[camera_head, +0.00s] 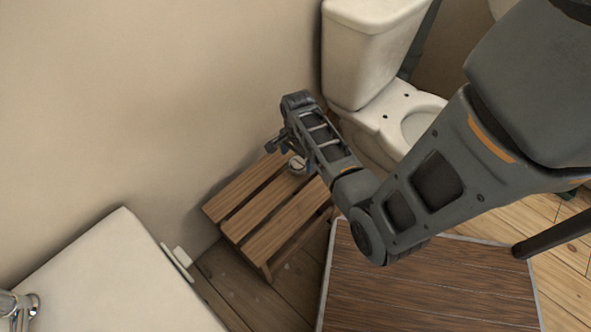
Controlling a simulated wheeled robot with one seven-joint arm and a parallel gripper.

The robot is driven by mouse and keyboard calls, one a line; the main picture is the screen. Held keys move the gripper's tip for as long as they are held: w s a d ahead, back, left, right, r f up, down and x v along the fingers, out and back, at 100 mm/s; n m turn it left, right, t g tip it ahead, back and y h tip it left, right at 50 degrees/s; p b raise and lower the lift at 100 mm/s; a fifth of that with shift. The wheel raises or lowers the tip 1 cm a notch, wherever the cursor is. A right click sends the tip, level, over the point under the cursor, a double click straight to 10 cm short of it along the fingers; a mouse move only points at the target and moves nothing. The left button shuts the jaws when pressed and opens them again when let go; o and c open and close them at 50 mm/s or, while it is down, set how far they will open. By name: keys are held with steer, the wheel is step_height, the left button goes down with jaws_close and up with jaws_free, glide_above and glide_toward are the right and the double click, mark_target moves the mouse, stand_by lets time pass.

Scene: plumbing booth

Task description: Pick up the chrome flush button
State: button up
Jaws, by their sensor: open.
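The chrome flush button (297,165) is a small round shiny piece on the slatted wooden stool (247,205), near the stool's back right part. My gripper (281,143) hangs at the end of my arm, just above and to the left of the button. Its jaws are open and look empty. My wrist and forearm come in from the right and cover part of the stool's right side. I cannot tell how high the fingertips are above the stool.
A white toilet (372,50) stands behind and right of the stool. A white basin or tub (110,270) with a chrome tap (18,305) is at lower left. A dark wooden tabletop (430,290) with a light edge is at lower right. The wall is close behind the stool.

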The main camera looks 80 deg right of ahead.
mark_target(298, 163)
step_height(298, 163, down, 4)
steer(key=shift+s+d+f+b, duration=0.1)
steer(key=shift+b, duration=0.5)
steer(key=shift+c, duration=0.2)
steer(key=c, duration=1.2)
